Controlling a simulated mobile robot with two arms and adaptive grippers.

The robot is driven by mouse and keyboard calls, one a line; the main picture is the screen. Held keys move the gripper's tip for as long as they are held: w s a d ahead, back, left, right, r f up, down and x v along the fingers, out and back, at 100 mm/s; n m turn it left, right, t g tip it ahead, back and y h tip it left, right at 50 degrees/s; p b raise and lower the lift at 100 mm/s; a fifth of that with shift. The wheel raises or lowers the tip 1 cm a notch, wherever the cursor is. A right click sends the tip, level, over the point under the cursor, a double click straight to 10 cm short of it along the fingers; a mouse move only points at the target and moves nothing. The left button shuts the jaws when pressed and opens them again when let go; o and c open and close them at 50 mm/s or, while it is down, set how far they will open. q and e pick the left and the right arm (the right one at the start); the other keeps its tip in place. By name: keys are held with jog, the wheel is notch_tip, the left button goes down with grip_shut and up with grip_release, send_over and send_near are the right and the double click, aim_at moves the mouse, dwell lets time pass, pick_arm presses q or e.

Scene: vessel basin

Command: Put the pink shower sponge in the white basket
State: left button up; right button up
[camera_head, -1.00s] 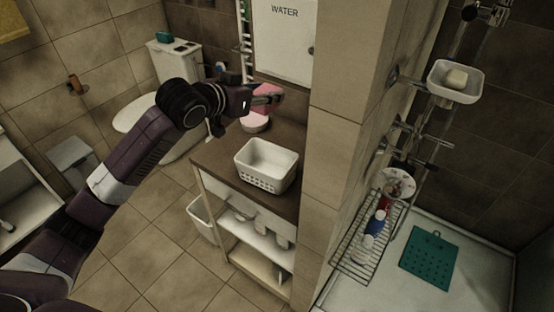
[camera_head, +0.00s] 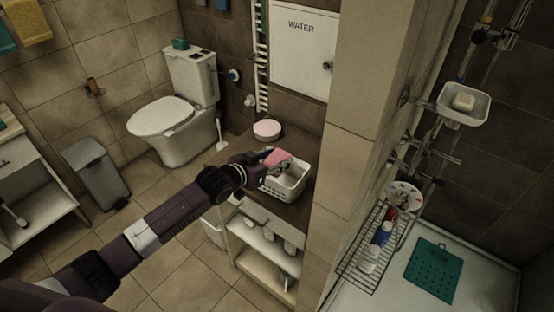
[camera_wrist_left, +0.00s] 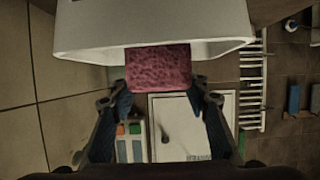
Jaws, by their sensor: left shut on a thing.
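The pink shower sponge (camera_head: 277,157) is a small block held by my left gripper (camera_head: 270,158), at the back left rim of the white basket (camera_head: 290,189). In the left wrist view the sponge (camera_wrist_left: 158,70) sits between the two fingers of my left gripper (camera_wrist_left: 158,95), which is shut on it. There the sponge overlaps the edge of the basket (camera_wrist_left: 90,30). I cannot tell whether it touches the basket. The basket stands upright on the brown counter (camera_head: 294,214), and its visible inside looks empty. My right gripper is not in view.
A round pink-and-white container (camera_head: 267,129) stands on the counter behind the basket. A tiled wall (camera_head: 345,170) rises close to the right of the counter. A toilet (camera_head: 165,118) and a grey bin (camera_head: 97,172) stand at left. Open floor lies in front.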

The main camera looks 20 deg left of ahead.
pick_arm(q)
jog(key=shift+w+f, duration=0.1)
jog(key=shift+f, duration=0.65)
jog(key=shift+f+b, duration=0.35)
jog(key=shift+f, duration=0.25)
jog(key=o, duration=0.7)
jog(key=shift+o, duration=0.2)
jog(key=shift+r, duration=0.1)
